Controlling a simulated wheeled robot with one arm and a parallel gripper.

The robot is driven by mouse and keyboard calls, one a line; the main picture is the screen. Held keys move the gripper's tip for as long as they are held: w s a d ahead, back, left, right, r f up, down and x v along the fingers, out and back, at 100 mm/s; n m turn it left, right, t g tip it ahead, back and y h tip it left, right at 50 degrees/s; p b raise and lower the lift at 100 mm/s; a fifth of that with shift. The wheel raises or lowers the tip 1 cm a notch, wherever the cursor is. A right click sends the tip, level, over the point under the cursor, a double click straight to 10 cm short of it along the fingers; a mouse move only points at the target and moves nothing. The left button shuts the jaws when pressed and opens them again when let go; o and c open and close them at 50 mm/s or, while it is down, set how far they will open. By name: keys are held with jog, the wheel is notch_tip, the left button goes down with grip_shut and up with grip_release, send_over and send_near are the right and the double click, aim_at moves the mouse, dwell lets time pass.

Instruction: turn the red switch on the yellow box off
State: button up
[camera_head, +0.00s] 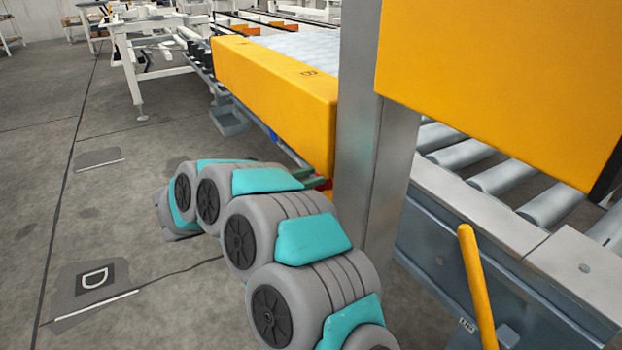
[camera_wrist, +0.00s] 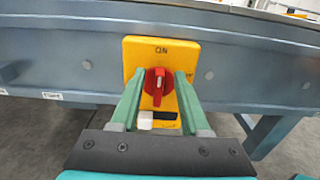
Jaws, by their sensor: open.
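The yellow box (camera_wrist: 133,53) is fixed to the side of a blue-grey beam in the wrist view. Its red switch (camera_wrist: 158,86) is a round knob with a handle that stands roughly upright, below the ON mark. Another mark at the right is partly hidden by a finger. My gripper (camera_wrist: 158,78) is open, with one green finger on each side of the red switch. I cannot tell whether the fingers touch it. In the head view my gripper (camera_head: 310,179) is mostly hidden by my arm, and only a little red shows beside it.
A blue-grey beam (camera_wrist: 60,50) runs across behind the box. In the head view a grey post (camera_head: 365,160) stands close to the right of my arm, with a roller conveyor (camera_head: 500,175) beyond. A yellow bar (camera_head: 476,285) is at lower right.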

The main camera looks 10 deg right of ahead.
jog(key=shift+w+d, duration=0.15)
jog(key=shift+d, duration=0.15)
grip_shut()
dwell(0.5)
